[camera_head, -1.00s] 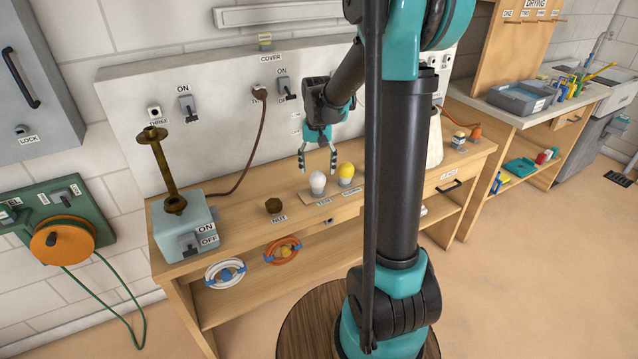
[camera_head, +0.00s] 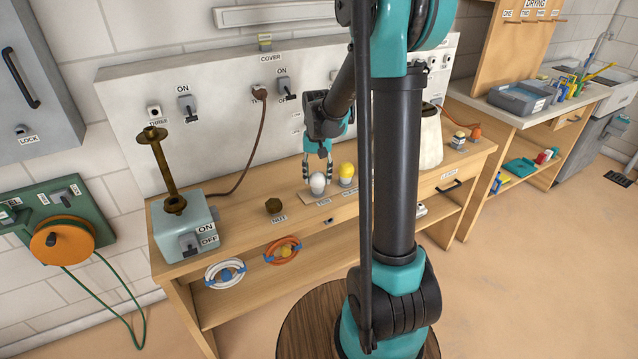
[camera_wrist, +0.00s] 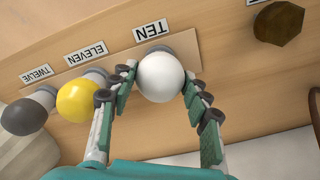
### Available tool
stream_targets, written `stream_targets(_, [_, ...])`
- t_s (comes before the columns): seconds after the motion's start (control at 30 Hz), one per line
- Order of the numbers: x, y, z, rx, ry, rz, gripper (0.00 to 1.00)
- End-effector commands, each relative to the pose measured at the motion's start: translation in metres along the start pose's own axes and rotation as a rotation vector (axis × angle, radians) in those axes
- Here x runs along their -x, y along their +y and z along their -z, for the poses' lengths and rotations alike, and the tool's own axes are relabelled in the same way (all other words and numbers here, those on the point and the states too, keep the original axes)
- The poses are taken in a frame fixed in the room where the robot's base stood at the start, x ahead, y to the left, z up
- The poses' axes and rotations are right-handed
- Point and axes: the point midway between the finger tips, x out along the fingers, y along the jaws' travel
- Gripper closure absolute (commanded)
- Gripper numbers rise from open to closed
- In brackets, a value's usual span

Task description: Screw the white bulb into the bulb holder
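The white bulb (camera_head: 317,184) stands on the workbench behind the label TEN; it also shows in the wrist view (camera_wrist: 161,77). My gripper (camera_head: 318,178) has come down over it, with one finger on each side. In the wrist view my gripper (camera_wrist: 160,82) is open around the bulb, its fingertips very close to the bulb's sides; whether they touch is hard to tell. I cannot pick out the bulb holder for certain. A grey box (camera_head: 168,232) with an ON/OFF switch and a tall brass post stands at the bench's left end.
A yellow bulb (camera_head: 346,171) stands right of the white one, close to my gripper; in the wrist view a dark grey bulb (camera_wrist: 25,116) is beyond it. A brown nut (camera_head: 273,205) lies to the left. The bench top (camera_head: 240,225) between nut and grey box is clear.

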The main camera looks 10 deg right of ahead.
Motion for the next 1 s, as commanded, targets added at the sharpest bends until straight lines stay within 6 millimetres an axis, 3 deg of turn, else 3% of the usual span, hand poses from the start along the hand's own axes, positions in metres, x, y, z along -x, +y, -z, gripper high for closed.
stream_targets(0.2, [0.0,0.0,-0.0001,0.0,0.0,0.0,0.88])
stream_targets(1.0, [0.0089,0.0,-0.0002,0.0,0.0,0.0,0.88])
